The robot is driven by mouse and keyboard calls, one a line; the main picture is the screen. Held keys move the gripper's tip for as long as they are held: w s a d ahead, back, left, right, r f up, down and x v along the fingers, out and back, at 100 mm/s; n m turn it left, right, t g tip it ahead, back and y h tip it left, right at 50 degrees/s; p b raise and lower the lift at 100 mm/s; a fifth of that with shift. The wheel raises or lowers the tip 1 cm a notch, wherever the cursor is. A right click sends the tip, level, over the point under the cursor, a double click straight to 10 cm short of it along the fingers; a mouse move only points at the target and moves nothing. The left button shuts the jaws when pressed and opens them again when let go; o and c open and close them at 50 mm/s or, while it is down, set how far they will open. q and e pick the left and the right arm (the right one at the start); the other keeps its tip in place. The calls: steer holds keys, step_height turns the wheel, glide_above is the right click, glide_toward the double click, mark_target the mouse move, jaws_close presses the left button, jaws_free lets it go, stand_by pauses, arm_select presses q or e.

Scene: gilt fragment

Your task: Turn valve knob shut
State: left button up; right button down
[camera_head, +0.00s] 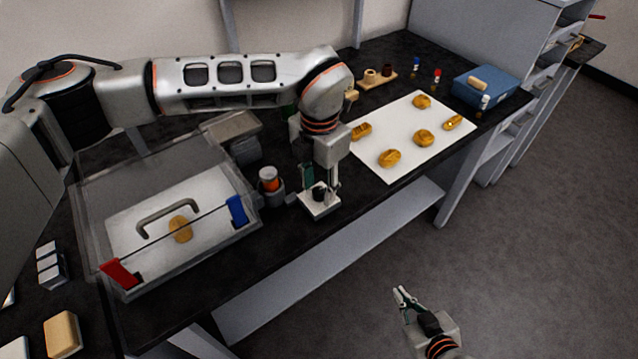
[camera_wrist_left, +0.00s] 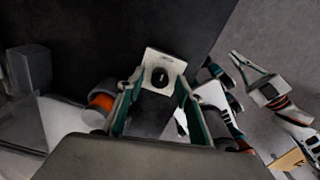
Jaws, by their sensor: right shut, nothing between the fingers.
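The valve is a small white block (camera_head: 318,208) with a dark round knob (camera_head: 319,193) on it, at the front edge of the black bench. In the left wrist view the white plate and its dark knob (camera_wrist_left: 160,77) lie straight ahead, just past the fingertips. My left gripper (camera_head: 321,186) points down over the valve, its two fingers apart on either side of the knob. I cannot tell whether either finger touches it. My right gripper (camera_head: 402,296) is shut and empty, out over the floor in front of the bench. It also shows in the left wrist view (camera_wrist_left: 244,66).
A clear case (camera_head: 95,215) holding a gold piece (camera_head: 180,228) stands further left. A white sheet (camera_head: 400,112) with several gold pieces lies to the right. A blue box (camera_head: 490,86) stands beyond it.

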arm_select(q)
steer(key=shift+f, duration=0.15)
jaws_close()
